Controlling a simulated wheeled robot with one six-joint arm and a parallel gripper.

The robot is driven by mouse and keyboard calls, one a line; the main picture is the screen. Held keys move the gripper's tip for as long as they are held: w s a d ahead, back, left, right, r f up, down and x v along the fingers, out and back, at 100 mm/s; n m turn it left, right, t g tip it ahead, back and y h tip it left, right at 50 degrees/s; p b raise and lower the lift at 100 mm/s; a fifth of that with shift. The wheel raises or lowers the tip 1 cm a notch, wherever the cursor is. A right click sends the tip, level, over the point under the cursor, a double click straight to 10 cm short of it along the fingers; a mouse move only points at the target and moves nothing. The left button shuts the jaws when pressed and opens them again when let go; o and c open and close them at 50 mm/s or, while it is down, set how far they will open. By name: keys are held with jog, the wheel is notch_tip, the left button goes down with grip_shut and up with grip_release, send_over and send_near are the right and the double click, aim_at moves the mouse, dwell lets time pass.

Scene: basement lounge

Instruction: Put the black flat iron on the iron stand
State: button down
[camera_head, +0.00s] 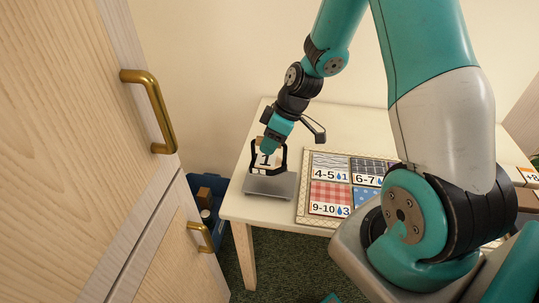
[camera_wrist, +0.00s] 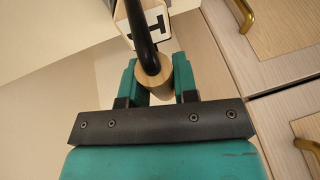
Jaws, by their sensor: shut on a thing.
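My gripper (camera_head: 267,154) is at the left end of the white table, above a grey metal plate (camera_head: 270,187), which looks like the iron stand. In the wrist view my gripper (camera_wrist: 160,84) is shut on a pale wooden grip (camera_wrist: 156,82) with a curved black bar, which looks like the black flat iron's handle. A white label (camera_wrist: 147,22) marked with a 1 is just beyond the grip. The label also shows in the head view (camera_head: 267,160), between dark uprights. The iron's body is not clearly visible, and I cannot tell whether it touches the plate.
A framed board (camera_head: 301,205) with fabric swatches and number labels lies right of the plate. Wooden cabinet doors with brass handles (camera_head: 150,111) stand close on the left. A blue bin (camera_head: 207,187) is on the floor between cabinet and table. The table's back left corner is clear.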

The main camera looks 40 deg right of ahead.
aim_at(267, 161)
jog(key=shift+f, duration=2.3)
jog(key=shift+f, duration=0.1)
jog(key=shift+f, duration=0.15)
jog(key=c, duration=0.9)
grip_release()
jog(key=v, duration=1.2)
jog(key=s+a+r+g, duration=0.1)
jog(key=s+a+r, duration=0.2)
jog(key=a+r, duration=0.3)
jog(key=s+a+r, duration=0.4)
jog(key=a, duration=0.5)
jog(key=shift+m+g, duration=0.4)
jog(key=shift+m, duration=0.3)
jog(key=s+a+r, duration=0.1)
jog(key=s+a, duration=0.1)
jog(key=s, duration=0.1)
jog(key=s+a+r, duration=0.1)
jog(key=s+a, duration=0.1)
jog(key=s, duration=0.2)
jog(key=s+a+r, duration=0.2)
jog(key=s, duration=0.2)
jog(key=shift+a+b, duration=0.1)
jog(key=shift+b, duration=0.3)
